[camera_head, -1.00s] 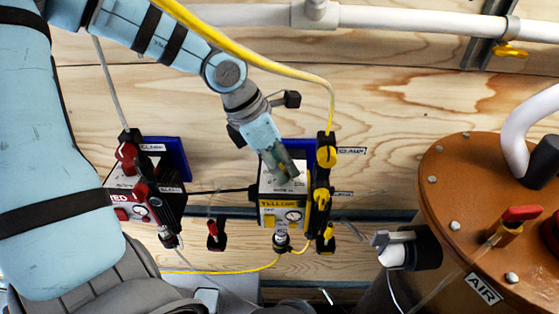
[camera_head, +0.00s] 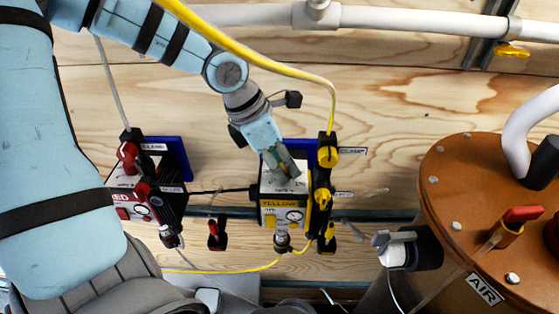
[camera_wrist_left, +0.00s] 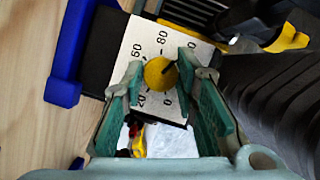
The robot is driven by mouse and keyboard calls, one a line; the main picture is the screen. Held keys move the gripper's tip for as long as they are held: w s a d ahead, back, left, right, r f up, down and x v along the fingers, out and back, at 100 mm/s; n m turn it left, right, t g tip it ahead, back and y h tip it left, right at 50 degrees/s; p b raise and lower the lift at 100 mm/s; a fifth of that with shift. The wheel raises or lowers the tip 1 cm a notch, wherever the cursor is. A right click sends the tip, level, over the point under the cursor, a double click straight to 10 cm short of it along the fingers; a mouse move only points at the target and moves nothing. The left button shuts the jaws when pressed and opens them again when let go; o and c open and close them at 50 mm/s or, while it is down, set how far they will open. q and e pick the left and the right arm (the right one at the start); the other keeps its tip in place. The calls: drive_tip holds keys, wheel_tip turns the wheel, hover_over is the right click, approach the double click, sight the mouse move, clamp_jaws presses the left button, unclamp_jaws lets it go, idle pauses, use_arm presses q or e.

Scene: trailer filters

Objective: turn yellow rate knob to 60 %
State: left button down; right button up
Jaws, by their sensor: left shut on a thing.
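The yellow rate knob (camera_wrist_left: 159,74) is round and sits on the white scale plate (camera_wrist_left: 190,62) of the yellow box. My left gripper (camera_wrist_left: 158,72) is shut on it, one green-padded finger on each side. A dark mark on the knob points up and right in the wrist view. The printed 60 and 80 show above the knob, 20 and 0 below; other numbers are hidden by the fingers. In the head view, my left gripper (camera_head: 284,174) reaches down to the top of the yellow box (camera_head: 270,205), hiding the knob. My right gripper is not in view.
A red box (camera_head: 125,212) with red valves stands left of the yellow one. Yellow valves (camera_head: 327,157) and a hose stand close at the gripper's right. An orange tank (camera_head: 455,215) is at far right.

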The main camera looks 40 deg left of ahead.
use_arm(q)
drive_tip(key=shift+s+f, duration=0.1)
drive_tip(key=shift+s, duration=0.05)
drive_tip(key=c, duration=1.5)
unclamp_jaws()
drive_tip(key=shift+d, duration=0.1)
drive_tip(key=shift+o, duration=1)
drive_tip(key=shift+d, duration=0.1)
drive_tip(key=v, duration=1.2)
drive_tip(key=shift+w, duration=0.25)
